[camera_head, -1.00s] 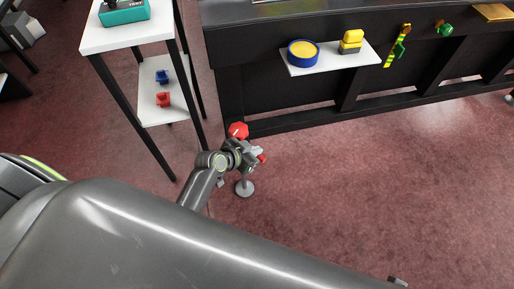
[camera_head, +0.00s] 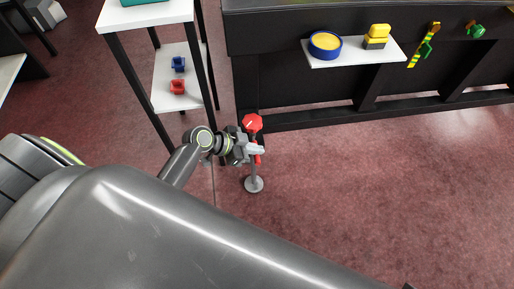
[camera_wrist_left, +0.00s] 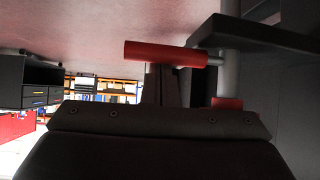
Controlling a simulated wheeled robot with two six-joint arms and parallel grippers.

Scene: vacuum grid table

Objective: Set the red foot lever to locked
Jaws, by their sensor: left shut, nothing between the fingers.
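A red foot lever (camera_head: 257,159) shows on the thin post of a levelling foot, below a red knob (camera_head: 252,122). The foot's round grey pad (camera_head: 254,185) rests on the floor. My left gripper (camera_head: 258,150) is shut and empty at the post, close above the lever, and hides part of it. In the left wrist view, the red lever (camera_wrist_left: 165,53) lies crosswise just beyond the fingertips (camera_wrist_left: 161,72), with the grey post at its right. I cannot tell whether the fingers touch it. My right gripper is out of view.
The dark table frame (camera_head: 340,115) stands right behind the foot. A white shelf (camera_head: 350,58) holds a blue dish (camera_head: 325,46) and a yellow block (camera_head: 377,35). A white two-tier stand (camera_head: 165,95) is at the left. The floor at the right is clear.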

